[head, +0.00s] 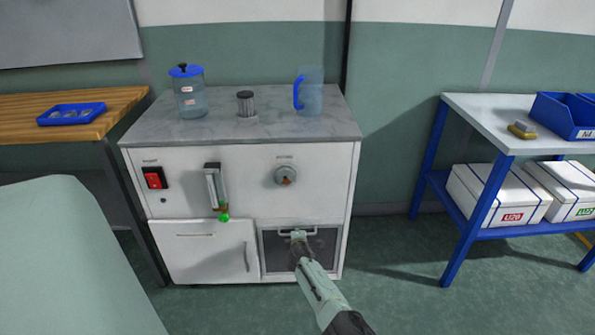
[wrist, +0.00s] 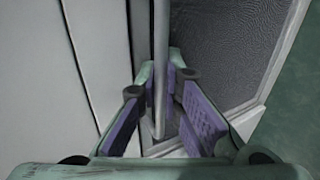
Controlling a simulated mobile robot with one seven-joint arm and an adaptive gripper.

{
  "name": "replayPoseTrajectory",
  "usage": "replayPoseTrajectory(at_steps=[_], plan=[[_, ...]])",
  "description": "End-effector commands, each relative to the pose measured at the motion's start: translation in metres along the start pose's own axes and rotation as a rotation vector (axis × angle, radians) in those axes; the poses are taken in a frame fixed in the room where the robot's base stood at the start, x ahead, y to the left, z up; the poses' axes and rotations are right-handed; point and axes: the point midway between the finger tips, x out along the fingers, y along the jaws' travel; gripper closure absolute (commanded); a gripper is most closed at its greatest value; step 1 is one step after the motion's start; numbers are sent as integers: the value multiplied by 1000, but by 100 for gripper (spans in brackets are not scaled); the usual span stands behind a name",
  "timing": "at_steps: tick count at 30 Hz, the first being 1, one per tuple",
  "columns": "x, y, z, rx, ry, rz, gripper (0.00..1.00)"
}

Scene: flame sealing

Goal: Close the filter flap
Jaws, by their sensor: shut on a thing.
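The filter flap (head: 310,243) is a dark mesh panel in a pale frame, at the lower right of the white cabinet's front. A pale handle bar (head: 297,232) is at its top. My gripper (head: 299,248) is at the flap, shut on this handle. In the wrist view, the purple-padded fingers of my gripper (wrist: 164,80) stand on both sides of the handle bar (wrist: 161,45), with the flap's mesh (wrist: 225,45) to the right. My arm hides part of the flap in the head view. I cannot tell whether the flap is fully flush.
The white cabinet (head: 250,190) has a red switch (head: 154,178), a dial (head: 286,175) and a lower left door (head: 205,252). Jars stand on its top (head: 150,127). A blue-framed table (head: 470,110) stands right, a wooden bench (head: 20,122) left. The green floor (head: 390,270) between is clear.

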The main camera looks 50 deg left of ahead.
Motion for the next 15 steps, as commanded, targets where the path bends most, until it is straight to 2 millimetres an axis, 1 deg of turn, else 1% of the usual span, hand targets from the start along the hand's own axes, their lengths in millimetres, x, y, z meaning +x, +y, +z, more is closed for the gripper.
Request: replayPoseTrajectory(at_steps=[1, 3, 4, 6, 13, 15], plan=[[0, 7, 3, -3, -4, 8, 100], [0, 7, 3, -3, -4, 9, 100], [0, 8, 3, -3, -4, 9, 92], [0, 8, 3, -2, -4, 10, 88], [0, 7, 3, -1, -3, 8, 72], [0, 6, 3, 0, -3, 7, 72]])
